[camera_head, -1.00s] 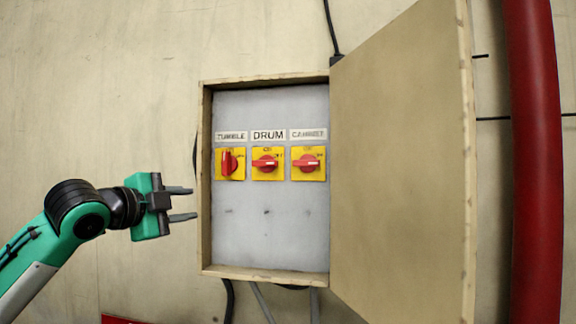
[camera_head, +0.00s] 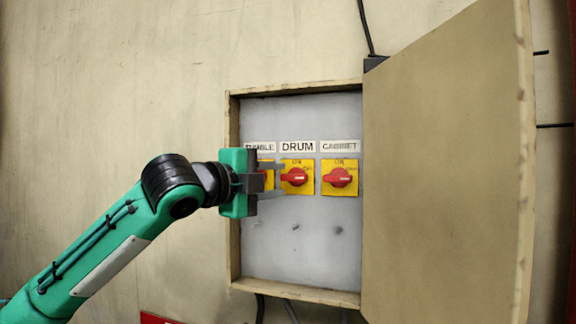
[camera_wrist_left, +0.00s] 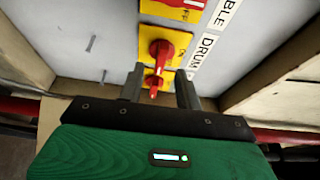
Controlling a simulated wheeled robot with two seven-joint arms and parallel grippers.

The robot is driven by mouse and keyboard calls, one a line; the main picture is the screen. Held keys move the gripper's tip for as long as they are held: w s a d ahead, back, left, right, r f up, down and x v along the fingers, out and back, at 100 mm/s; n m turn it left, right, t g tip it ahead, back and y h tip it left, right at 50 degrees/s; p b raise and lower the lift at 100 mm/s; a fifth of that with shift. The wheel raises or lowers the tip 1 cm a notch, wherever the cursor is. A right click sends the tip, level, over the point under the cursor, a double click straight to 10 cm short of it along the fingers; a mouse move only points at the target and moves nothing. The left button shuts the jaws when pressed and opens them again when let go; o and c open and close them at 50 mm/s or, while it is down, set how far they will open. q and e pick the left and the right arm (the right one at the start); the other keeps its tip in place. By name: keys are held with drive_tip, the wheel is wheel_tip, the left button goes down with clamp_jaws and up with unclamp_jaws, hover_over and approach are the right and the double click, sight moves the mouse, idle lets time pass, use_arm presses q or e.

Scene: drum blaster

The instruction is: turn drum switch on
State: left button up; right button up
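The drum switch (camera_head: 295,176) is a red knob on a yellow plate under the "DRUM" label (camera_head: 298,147), in the middle of the row. Its red handle lies roughly level. My left gripper (camera_head: 282,181) is open and empty, with its fingers level and its tips at the left side of the drum switch. They partly cover the tumble switch (camera_head: 266,178). In the left wrist view, the drum switch (camera_wrist_left: 160,50) shows just ahead of the two parted fingers (camera_wrist_left: 160,76). I cannot tell whether they touch it. My right gripper is not in view.
The cabinet switch (camera_head: 340,177) sits to the right of the drum switch. The wooden box (camera_head: 234,240) has raised edges, and its open door (camera_head: 445,170) stands on the right.

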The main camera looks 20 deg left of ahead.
sight(290, 178)
use_arm(q)
drive_tip(key=p+x, duration=0.1)
drive_tip(key=x, duration=0.2)
drive_tip(key=shift+w+r, duration=0.1)
drive_tip(key=shift+r, duration=0.05)
drive_tip(key=shift+w+d, duration=0.2)
drive_tip(key=shift+w, duration=0.2)
drive_tip(key=shift+c, duration=0.2)
drive_tip(key=shift+s, duration=0.1)
clamp_jaws()
